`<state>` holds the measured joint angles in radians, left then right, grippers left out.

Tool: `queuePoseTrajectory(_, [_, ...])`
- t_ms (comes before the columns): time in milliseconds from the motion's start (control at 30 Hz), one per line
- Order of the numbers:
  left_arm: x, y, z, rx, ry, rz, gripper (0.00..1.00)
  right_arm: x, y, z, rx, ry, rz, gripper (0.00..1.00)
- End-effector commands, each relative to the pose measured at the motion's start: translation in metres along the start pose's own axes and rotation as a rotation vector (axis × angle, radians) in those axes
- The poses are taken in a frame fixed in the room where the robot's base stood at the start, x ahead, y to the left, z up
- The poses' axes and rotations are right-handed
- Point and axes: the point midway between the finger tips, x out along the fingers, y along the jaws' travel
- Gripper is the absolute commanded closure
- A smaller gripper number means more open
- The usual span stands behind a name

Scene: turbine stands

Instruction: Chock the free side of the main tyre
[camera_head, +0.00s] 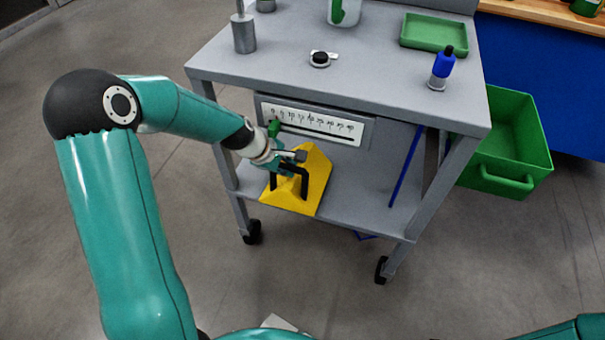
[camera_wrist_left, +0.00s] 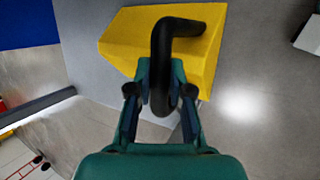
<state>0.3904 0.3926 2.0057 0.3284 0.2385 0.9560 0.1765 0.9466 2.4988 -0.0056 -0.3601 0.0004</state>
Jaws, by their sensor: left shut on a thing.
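A yellow wedge-shaped chock (camera_head: 313,188) with a black handle (camera_head: 290,181) is at the lower shelf of the grey cart, near its front left edge. My left gripper (camera_head: 292,160) reaches in from the left and is shut on the handle. In the left wrist view the chock (camera_wrist_left: 132,38) fills the top, and its black handle (camera_wrist_left: 164,72) runs between the fingers of my left gripper (camera_wrist_left: 160,88). Whether the chock rests on the shelf or hangs just above it I cannot tell. No tyre is in view. My right gripper is not in view.
The grey cart (camera_head: 385,82) has a top overhanging its lower shelf (camera_head: 355,200). A scale panel (camera_head: 318,125) hangs just behind my left gripper. A green bin (camera_head: 520,140) is at the right. The floor (camera_head: 480,285) in front is mostly clear.

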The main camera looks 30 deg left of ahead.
Motion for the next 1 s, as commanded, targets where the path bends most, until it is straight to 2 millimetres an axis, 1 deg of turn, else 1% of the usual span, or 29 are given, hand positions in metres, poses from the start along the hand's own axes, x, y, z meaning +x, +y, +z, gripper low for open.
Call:
queuePoseTrajectory(100, [-0.006, -0.009, 0.001, 0.0, 0.001, 0.005, 1.0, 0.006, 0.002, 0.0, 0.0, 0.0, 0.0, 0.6])
queuePoseTrajectory(400, [-0.023, -0.037, 0.006, 0.001, 0.002, 0.005, 1.0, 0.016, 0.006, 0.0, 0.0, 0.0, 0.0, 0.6])
queuePoseTrajectory(1000, [-0.058, -0.093, 0.017, 0.001, 0.003, 0.006, 1.0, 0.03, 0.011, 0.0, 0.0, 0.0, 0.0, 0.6])
